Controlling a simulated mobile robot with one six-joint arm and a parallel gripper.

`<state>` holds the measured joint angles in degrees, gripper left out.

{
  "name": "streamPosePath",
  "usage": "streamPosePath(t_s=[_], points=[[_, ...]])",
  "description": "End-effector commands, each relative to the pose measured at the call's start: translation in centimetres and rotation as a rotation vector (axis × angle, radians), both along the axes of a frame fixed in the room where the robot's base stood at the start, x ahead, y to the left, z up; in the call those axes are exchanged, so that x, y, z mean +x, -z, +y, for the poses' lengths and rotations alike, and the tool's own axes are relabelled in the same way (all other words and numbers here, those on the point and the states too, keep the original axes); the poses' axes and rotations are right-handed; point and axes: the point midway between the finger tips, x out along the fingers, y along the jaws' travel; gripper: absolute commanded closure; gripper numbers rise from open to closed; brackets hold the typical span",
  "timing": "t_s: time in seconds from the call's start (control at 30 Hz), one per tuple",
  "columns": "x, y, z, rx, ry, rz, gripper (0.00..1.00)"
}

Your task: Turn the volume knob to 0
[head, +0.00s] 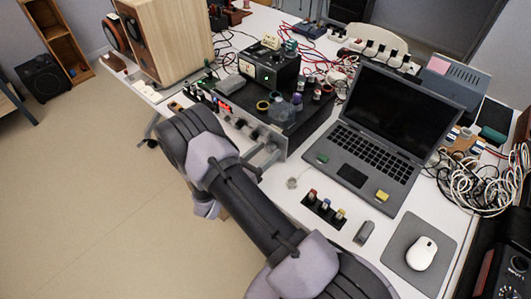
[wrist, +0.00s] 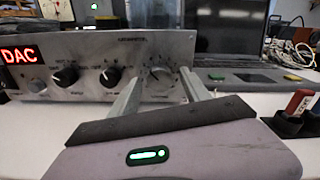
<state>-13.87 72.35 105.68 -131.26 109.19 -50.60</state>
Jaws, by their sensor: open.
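A silver-fronted amplifier (wrist: 90,60) with a red "DAC" display (wrist: 18,55) faces my gripper. A round knob (wrist: 158,73) with scale marks around it sits at the right of its front panel. It looks like the volume knob, but its label and setting are too small to read. My gripper (wrist: 161,77) is open, with one finger on each side of this knob in the wrist view. I cannot tell whether the fingers touch it. In the head view my gripper (head: 262,157) is at the amplifier's front (head: 232,119), and my arm hides part of the panel.
Two black knobs (wrist: 65,77) (wrist: 110,77) sit left of the round knob. An open laptop (head: 380,130) stands to the right. A small block with coloured switches (head: 325,207) and a white mouse (head: 421,253) lie nearer on the table. Loose items sit on the amplifier.

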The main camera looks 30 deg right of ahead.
Motion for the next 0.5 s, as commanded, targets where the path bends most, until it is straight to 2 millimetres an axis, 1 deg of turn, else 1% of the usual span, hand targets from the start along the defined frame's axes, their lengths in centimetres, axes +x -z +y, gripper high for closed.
streamPosePath(t_s=[0.07, 0.1, 0.17, 0.2, 0.37, 0.4, 0.5], points=[[0.0, -0.02, 0.02, 0.0, 0.0, 0.0, 0.45], [-0.01, -0.02, 0.03, 0.0, 0.0, 0.0, 0.47], [-0.01, -0.02, 0.03, 0.0, 0.0, 0.0, 0.58], [-0.01, -0.02, 0.04, 0.0, 0.0, 0.0, 0.66], [-0.01, -0.01, 0.05, 0.0, 0.0, -0.001, 0.98], [-0.01, -0.01, 0.05, 0.0, 0.001, -0.001, 1.0], [-0.02, -0.01, 0.06, -0.001, 0.001, 0.001, 1.0]])
